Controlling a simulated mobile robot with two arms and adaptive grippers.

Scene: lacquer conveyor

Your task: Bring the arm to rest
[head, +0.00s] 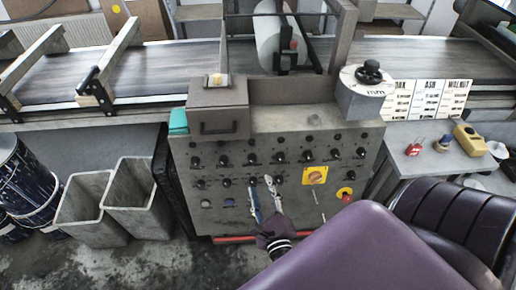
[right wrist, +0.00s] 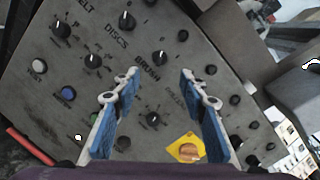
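My right gripper (head: 260,183) is in front of the grey control panel (head: 240,205), and its purple arm comes in from the lower right. In the right wrist view the right gripper (right wrist: 159,73) has its two blue-padded fingers spread wide, with nothing held. A black knob (right wrist: 153,118) shows between the fingers. I cannot tell whether the fingertips touch the panel. My left gripper is in neither view.
The panel carries several black knobs, a yellow-plated orange switch (head: 315,175) and a red button (head: 346,198). Two grey bins (head: 85,205) stand on the floor at left. A side table (head: 425,165) at right holds a red padlock (head: 414,147) and a yellow device (head: 469,139).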

